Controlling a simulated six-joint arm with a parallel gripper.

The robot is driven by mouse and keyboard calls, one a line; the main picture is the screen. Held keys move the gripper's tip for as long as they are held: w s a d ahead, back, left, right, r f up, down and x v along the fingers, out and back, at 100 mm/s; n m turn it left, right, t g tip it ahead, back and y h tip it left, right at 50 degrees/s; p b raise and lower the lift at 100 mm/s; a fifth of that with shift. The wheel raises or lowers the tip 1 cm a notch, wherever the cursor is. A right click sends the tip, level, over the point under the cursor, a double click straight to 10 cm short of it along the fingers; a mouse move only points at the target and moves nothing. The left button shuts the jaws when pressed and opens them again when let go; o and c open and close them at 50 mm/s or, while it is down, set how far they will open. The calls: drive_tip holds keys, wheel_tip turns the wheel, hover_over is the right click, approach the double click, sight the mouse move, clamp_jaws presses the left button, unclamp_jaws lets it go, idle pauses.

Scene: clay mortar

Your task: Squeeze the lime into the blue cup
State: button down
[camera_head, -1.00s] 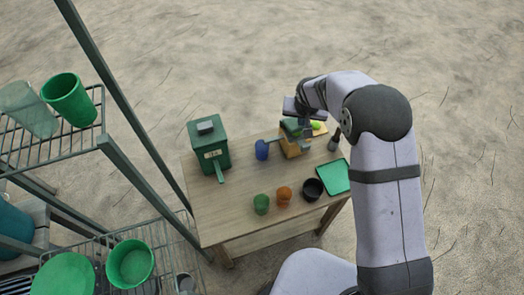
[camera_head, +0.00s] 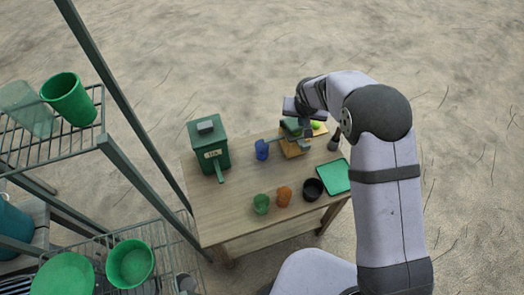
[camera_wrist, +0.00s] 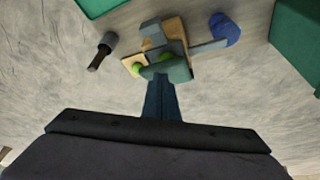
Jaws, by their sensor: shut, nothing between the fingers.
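The blue cup (camera_head: 262,150) stands on the table left of a wooden press-like block with dark green and grey parts (camera_head: 293,143). A grey bar runs from the block toward the cup, which also shows in the wrist view (camera_wrist: 225,30).
A green cup (camera_head: 261,204), an orange cup (camera_head: 284,196), a black cup (camera_head: 312,189) and a green tray (camera_head: 335,176) line the front. A dark-handled tool (camera_wrist: 102,50) lies beside the block. A wire shelf is far left.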

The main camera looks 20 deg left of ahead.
sight(301, 129)
drive_tip(key=shift+f+b, duration=1.75)
drive_tip(key=shift+f, duration=0.05)
idle(0.9)
drive_tip(key=shift+s+d+f, duration=0.1)
drive_tip(key=shift+s+f, duration=0.05)
idle(0.6)
drive_tip(key=shift+r+p, duration=2.5)
drive_tip(key=shift+r, duration=1.65)
